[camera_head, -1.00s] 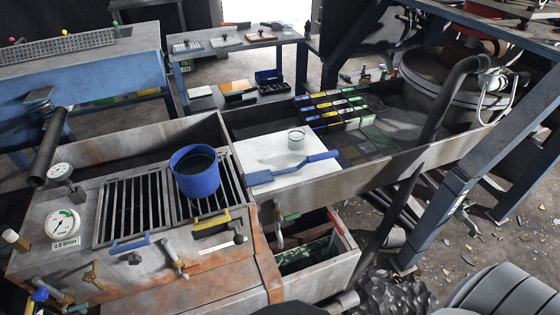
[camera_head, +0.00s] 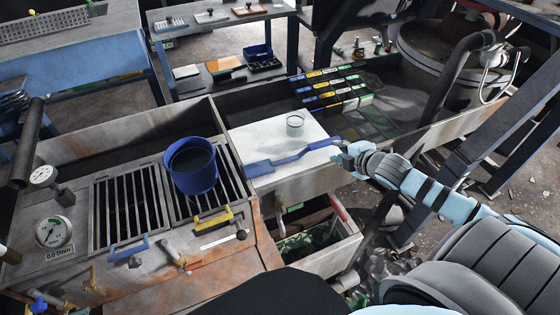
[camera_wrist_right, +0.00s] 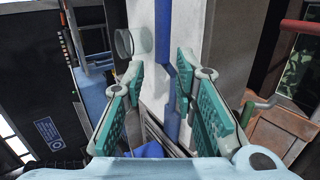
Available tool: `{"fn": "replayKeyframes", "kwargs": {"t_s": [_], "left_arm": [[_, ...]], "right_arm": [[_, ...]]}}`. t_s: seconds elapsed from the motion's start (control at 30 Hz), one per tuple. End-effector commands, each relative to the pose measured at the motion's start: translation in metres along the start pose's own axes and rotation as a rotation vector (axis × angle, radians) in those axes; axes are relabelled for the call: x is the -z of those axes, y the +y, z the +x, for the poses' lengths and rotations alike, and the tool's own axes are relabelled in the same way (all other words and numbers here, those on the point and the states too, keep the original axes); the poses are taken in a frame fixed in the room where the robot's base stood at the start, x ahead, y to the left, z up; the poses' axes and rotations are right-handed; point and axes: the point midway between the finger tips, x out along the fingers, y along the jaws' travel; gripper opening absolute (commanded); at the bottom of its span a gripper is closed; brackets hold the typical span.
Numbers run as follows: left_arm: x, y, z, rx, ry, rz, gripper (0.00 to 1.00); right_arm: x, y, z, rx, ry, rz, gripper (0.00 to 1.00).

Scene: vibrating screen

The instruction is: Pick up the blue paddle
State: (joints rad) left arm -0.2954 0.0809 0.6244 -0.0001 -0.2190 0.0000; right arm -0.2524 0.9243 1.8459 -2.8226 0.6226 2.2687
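The blue paddle (camera_head: 292,156) lies on the white board (camera_head: 260,133), slanting along its front edge. One end points left toward the blue bucket (camera_head: 192,167) and the other reaches the board's right edge. My right gripper (camera_head: 343,154) is close to the paddle's right end. In the right wrist view the green fingers of my right gripper (camera_wrist_right: 164,85) are spread apart. The blue paddle (camera_wrist_right: 164,45) runs between them in that picture, with gaps on both sides, so no grip shows. My left gripper is not in view.
A clear glass (camera_head: 295,125) stands on the white board behind the paddle; it also shows in the right wrist view (camera_wrist_right: 134,42). Several colour-labelled black blocks (camera_head: 330,90) stand behind it. The trough's front wall (camera_head: 300,181) runs below the board.

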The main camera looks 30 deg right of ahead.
Motion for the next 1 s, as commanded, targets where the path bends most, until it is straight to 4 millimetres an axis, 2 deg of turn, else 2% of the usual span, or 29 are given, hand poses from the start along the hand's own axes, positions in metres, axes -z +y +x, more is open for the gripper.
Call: {"fn": "replayKeyframes", "kwargs": {"t_s": [0.03, 0.2, 0.43, 0.6, 0.7, 0.87, 1.0], "left_arm": [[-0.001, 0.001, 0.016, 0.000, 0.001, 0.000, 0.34], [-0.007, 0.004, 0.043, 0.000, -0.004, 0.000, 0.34], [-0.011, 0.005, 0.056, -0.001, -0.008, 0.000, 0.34], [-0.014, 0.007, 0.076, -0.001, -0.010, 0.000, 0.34], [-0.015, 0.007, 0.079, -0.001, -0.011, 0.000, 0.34], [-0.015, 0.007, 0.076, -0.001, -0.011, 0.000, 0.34], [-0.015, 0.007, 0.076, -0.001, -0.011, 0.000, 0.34]], "right_arm": [[0.000, -0.005, 0.015, -0.007, -0.002, 0.006, 0.26], [0.001, -0.006, 0.062, -0.005, 0.001, 0.010, 0.26], [0.000, -0.005, 0.096, -0.002, 0.002, 0.005, 0.26], [-0.002, -0.007, 0.130, -0.003, 0.002, 0.006, 0.26], [-0.002, -0.005, 0.138, -0.002, 0.004, 0.004, 0.26], [-0.002, -0.004, 0.137, -0.001, 0.003, 0.002, 0.26], [-0.002, -0.004, 0.137, -0.001, 0.003, 0.002, 0.07]]}}
